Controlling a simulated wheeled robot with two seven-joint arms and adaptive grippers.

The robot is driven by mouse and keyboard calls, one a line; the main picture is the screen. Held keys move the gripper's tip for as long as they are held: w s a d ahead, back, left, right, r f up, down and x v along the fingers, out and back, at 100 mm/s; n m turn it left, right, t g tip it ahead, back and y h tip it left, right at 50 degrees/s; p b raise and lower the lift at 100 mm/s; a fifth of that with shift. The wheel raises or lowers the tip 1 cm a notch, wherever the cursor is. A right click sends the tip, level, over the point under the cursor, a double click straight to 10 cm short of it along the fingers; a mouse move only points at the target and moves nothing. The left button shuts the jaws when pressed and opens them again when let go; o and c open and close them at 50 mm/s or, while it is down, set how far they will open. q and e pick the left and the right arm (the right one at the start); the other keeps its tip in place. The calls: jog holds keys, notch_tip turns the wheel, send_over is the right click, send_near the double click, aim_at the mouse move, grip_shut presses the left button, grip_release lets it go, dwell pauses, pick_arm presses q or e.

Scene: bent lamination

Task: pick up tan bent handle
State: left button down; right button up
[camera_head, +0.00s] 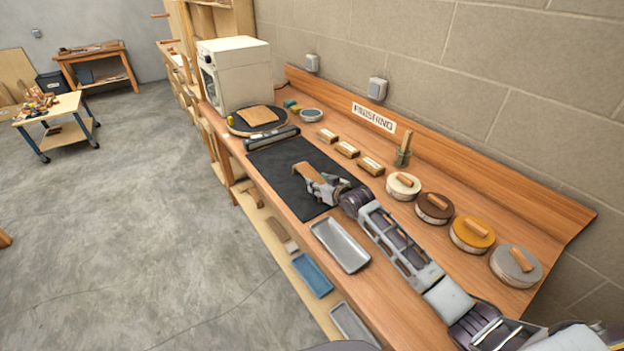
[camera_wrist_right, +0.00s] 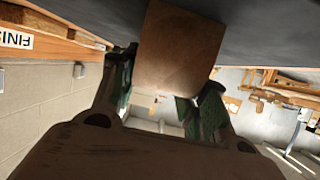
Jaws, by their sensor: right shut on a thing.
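The tan bent handle (camera_head: 308,173) is at the tip of my right gripper (camera_head: 325,185), over the black mat (camera_head: 292,180) on the bench. In the right wrist view the tan handle (camera_wrist_right: 180,48) sits between the two fingers of my right gripper (camera_wrist_right: 160,95), with the dark mat surface close to its far end. The right gripper is shut on the handle. Whether the handle touches the mat cannot be told. My left gripper is not in either view.
A metal tray (camera_head: 340,245) lies on the bench's front edge, right of the mat. Round tins (camera_head: 403,186) and several wooden-backed blocks (camera_head: 347,149) line the back. A white oven (camera_head: 235,75) and a round dark turntable (camera_head: 240,124) stand at the far left. The concrete floor is open.

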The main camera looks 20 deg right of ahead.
jog(key=shift+r, duration=0.1)
jog(key=shift+r+b, duration=0.3)
jog(key=shift+r, duration=4.65)
jog(key=shift+s+f, duration=0.1)
